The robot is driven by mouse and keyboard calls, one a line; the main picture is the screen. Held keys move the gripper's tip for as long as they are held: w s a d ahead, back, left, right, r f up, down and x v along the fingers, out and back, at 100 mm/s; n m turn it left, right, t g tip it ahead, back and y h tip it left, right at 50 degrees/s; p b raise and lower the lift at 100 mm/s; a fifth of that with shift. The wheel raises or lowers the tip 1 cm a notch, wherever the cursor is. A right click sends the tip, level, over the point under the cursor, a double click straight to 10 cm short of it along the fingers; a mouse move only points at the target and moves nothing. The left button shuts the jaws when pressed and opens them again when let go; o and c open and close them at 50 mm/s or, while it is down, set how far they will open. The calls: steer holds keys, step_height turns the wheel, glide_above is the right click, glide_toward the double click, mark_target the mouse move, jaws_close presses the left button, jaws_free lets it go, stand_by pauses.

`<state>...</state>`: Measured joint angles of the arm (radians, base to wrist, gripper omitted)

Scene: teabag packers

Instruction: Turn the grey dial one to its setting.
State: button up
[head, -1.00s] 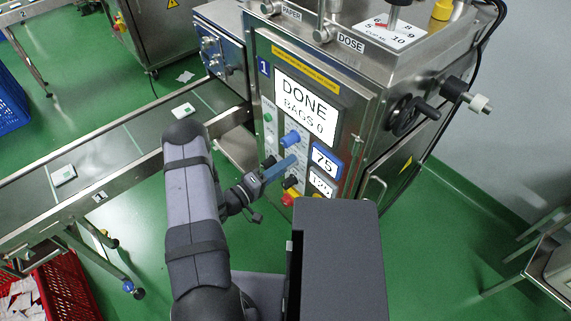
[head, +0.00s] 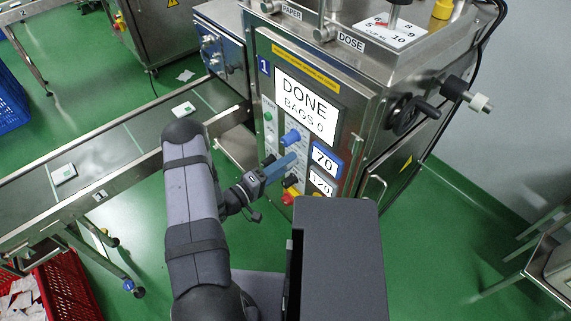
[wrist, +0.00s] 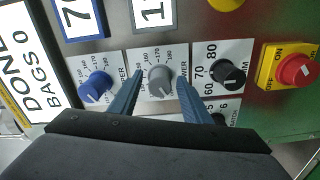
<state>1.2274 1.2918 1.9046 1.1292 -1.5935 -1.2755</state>
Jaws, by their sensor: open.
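The grey dial (wrist: 160,80) sits on a white scale plate in the middle of the wrist view, with numbers such as 160, 170 and 180 around it. My gripper (wrist: 159,77) is open, with one blue finger on each side of the grey dial; I cannot tell whether they touch it. In the head view my gripper (head: 291,160) reaches the front panel of the machine marked 1 and hides the grey dial. The lower display (head: 322,183) starts with a 1; its other digits are hard to read.
A blue dial (wrist: 96,88) is left of the grey one and a black dial (wrist: 228,75) right of it. The big screen (head: 306,105) reads DONE, BAGS 0. The blue-framed display (head: 325,158) reads 70.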

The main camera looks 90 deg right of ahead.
steer(key=v, duration=0.7)
steer(key=shift+w+a, duration=0.1)
stand_by(0.4)
